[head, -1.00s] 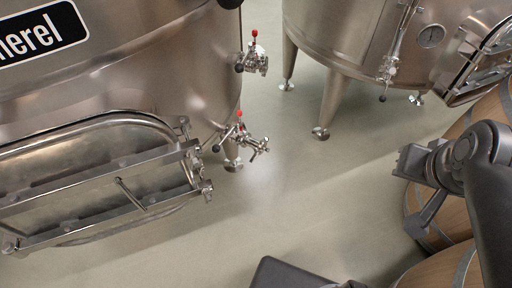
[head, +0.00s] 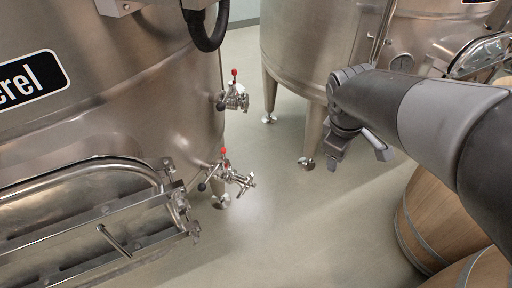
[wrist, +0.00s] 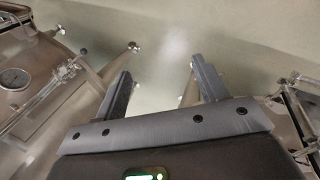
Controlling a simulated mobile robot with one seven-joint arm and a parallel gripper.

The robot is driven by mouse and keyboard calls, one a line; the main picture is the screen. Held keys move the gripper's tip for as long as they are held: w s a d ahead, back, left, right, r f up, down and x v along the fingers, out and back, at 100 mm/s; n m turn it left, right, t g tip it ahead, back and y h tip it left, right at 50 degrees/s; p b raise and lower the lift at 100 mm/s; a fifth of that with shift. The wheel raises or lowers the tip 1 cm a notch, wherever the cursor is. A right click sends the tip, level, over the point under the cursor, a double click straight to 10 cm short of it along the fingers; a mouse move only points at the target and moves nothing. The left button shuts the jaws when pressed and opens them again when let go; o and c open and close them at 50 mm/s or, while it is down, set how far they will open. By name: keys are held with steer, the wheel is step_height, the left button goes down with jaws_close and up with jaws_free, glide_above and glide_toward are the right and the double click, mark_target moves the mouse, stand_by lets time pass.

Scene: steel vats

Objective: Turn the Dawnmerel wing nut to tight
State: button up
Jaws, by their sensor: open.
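The Dawnmerel vat (head: 120,100) is the large steel one at left in the head view; only the end of its name shows on the black label (head: 30,82). Its low hatch (head: 90,225) has a metal bar across it and fittings (head: 178,208) at the right end. Two valves with red knobs, an upper (head: 233,98) and a lower (head: 230,172), stick out from its right side. I cannot tell which small fitting is the wing nut. My gripper (head: 358,150) is in the air right of the valves, well apart from them. In the wrist view its fingers (wrist: 163,88) are apart with nothing between.
A second steel vat (head: 310,60) with a gauge stands behind my arm; its gauge (wrist: 15,78) shows in the wrist view. Wooden barrels (head: 430,225) stand at lower right. The floor (head: 290,225) between the Dawnmerel vat and the barrels is clear.

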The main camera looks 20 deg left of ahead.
steer(key=shift+o, duration=0.5)
steer(key=w+a+f+n+g, duration=0.1)
steer(key=w+a+f+n, duration=0.4)
steer(key=a+f+n, duration=0.3)
steer(key=a+n, duration=0.1)
steer(key=a, duration=0.3)
steer(key=shift+w+f+g, duration=0.2)
steer(key=shift+w+g, duration=0.1)
steer(key=shift+w, duration=0.05)
steer(key=n+g+y, duration=0.1)
steer(key=n+g, duration=0.1)
steer(key=n, duration=0.9)
glide_above(242, 184)
step_height(242, 184, down, 13)
step_height(242, 184, down, 10)
steer(key=shift+f, duration=0.15)
steer(key=shift+c, duration=0.4)
steer(key=c, duration=0.9)
